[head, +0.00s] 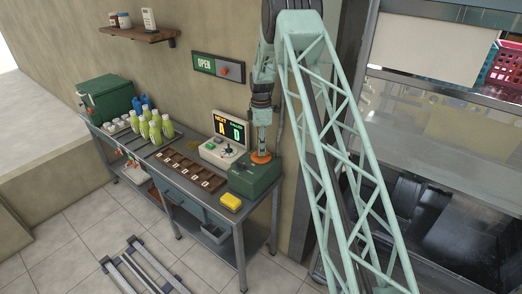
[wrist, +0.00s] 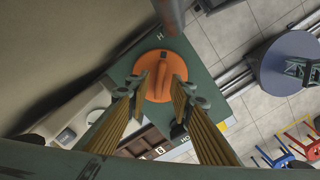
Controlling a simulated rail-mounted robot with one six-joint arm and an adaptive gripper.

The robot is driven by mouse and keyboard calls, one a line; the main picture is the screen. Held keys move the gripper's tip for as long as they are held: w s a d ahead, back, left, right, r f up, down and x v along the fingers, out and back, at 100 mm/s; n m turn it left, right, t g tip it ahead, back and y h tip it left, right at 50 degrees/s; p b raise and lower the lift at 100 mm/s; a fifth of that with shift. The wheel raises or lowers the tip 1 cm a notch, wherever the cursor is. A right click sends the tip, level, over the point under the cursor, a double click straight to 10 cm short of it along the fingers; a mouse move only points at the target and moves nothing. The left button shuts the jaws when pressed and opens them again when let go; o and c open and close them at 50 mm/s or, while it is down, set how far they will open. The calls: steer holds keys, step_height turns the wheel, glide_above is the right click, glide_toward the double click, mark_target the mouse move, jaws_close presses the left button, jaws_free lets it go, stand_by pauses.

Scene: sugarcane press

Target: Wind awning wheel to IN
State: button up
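A round orange knob (wrist: 158,68) with a raised bar across it sits on top of a green box (head: 255,180) at the right end of the bench. In the head view the orange knob (head: 261,157) is partly covered by my gripper (head: 261,143), which points down over it. In the wrist view my gripper (wrist: 165,90) has its two fingers apart, one on each side of the bar; whether they touch it I cannot tell. A letter H shows behind the knob. No wheel with a readable IN mark shows.
A console with a lit display (head: 229,128), a brown compartment tray (head: 186,170), green-yellow bottles (head: 155,130) and a yellow sponge (head: 230,201) are on the bench (head: 165,193). An OPEN sign (head: 217,67) with a red button is on the wall. A post (wrist: 172,15) stands close behind the knob.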

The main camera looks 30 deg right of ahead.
steer(key=shift+f, duration=0.4)
steer(key=shift+c, duration=0.5)
jaws_close()
